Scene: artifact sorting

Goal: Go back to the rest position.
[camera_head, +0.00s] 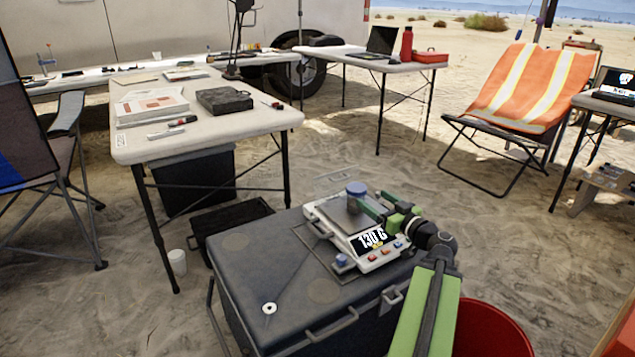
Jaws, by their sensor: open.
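My gripper (366,205) is green and black and is open. It is over the plate of a white digital scale (375,262), coming in from the right. The scale's display reads 130 G. My green arm reaches up from the bottom edge to the gripper.
The scale stands on a dark grey case (270,265) with a metal handle. A red bucket (490,330) is at the lower right, beside my arm. A white folding table (215,125) with papers and a black box (224,100) stands behind left. Sand is open at the centre right.

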